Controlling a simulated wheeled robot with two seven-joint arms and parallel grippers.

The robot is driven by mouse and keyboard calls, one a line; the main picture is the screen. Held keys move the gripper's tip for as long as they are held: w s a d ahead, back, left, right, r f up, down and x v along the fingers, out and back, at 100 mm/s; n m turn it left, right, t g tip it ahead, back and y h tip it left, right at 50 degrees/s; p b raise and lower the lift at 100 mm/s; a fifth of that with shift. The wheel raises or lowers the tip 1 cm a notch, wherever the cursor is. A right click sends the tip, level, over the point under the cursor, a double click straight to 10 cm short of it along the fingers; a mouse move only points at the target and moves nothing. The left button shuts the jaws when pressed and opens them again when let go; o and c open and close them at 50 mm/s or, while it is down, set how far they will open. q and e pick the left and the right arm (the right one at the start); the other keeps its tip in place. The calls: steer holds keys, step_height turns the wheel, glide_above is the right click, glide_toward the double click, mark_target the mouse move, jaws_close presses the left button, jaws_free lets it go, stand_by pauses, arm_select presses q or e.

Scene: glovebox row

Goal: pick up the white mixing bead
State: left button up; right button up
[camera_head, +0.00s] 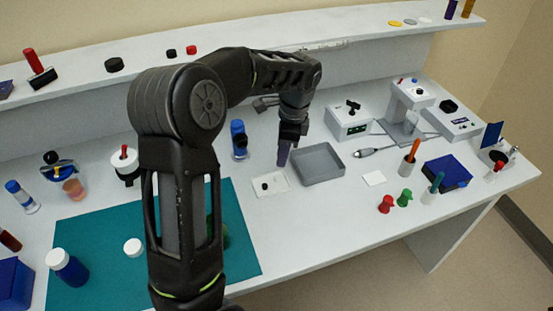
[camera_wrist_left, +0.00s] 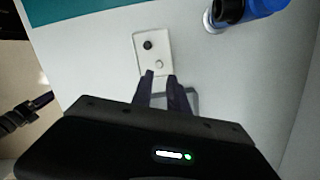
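The white mixing bead (camera_wrist_left: 159,63) lies on a small white plate (camera_wrist_left: 141,66), beside a black bead (camera_wrist_left: 148,45), in the left wrist view. In the head view the plate (camera_head: 282,188) sits on the bench left of the grey tray; the white bead is hard to make out against it there. My left gripper (camera_head: 284,155) points down above the bench, just behind the plate. In the left wrist view its two dark fingers (camera_wrist_left: 161,86) stand apart with nothing between them. A dark jointed part at that view's left edge may be my right arm; its fingers are unclear.
A grey tray (camera_head: 318,178) stands right of the plate. A blue bottle (camera_head: 238,139) stands at the back left. A teal mat (camera_head: 100,240) lies at left, partly behind my arm.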

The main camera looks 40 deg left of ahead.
mark_target(277, 177)
arm_select(q)
steer(key=shift+s+r, duration=0.1)
steer(key=shift+r, duration=0.1)
steer(key=shift+d, duration=0.1)
steer(key=shift+a+f, duration=0.15)
steer(key=shift+f, duration=0.55)
steer(key=shift+a+f, duration=0.1)
steer(key=shift+f, duration=0.55)
steer(key=shift+s+f+p, duration=0.15)
steer(key=shift+f+p, duration=0.3)
steer(key=f, duration=0.3)
steer(key=f+p, duration=0.1)
steer(key=shift+s+a+f, duration=0.15)
steer(key=shift+s+a, duration=0.05)
steer(key=shift+a, duration=0.05)
